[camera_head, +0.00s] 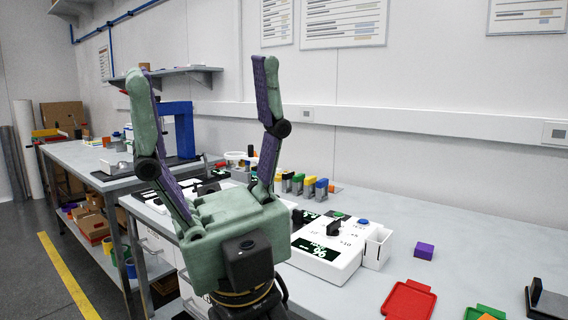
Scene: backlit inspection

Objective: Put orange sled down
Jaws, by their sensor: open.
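My gripper (201,68) is large in the centre-left of the head view, pointing up, with its two green and purple fingers spread wide. It is open and nothing shows between the fingers. I cannot pick out the orange sled for certain. A small orange piece (333,187) shows at the right end of a row of coloured blocks on grey stands (308,187), behind the gripper on the bench. Another orange piece (487,317) is cut off at the bottom edge, at a green tray (478,312). My gripper's body hides part of the bench.
A white device with a display (327,262) stands on the bench (465,230) right of my gripper, with a white open box (377,248) beside it. A purple block (424,251), a red tray (409,300) and a dark fixture (545,302) lie farther right. The bench's back right is clear.

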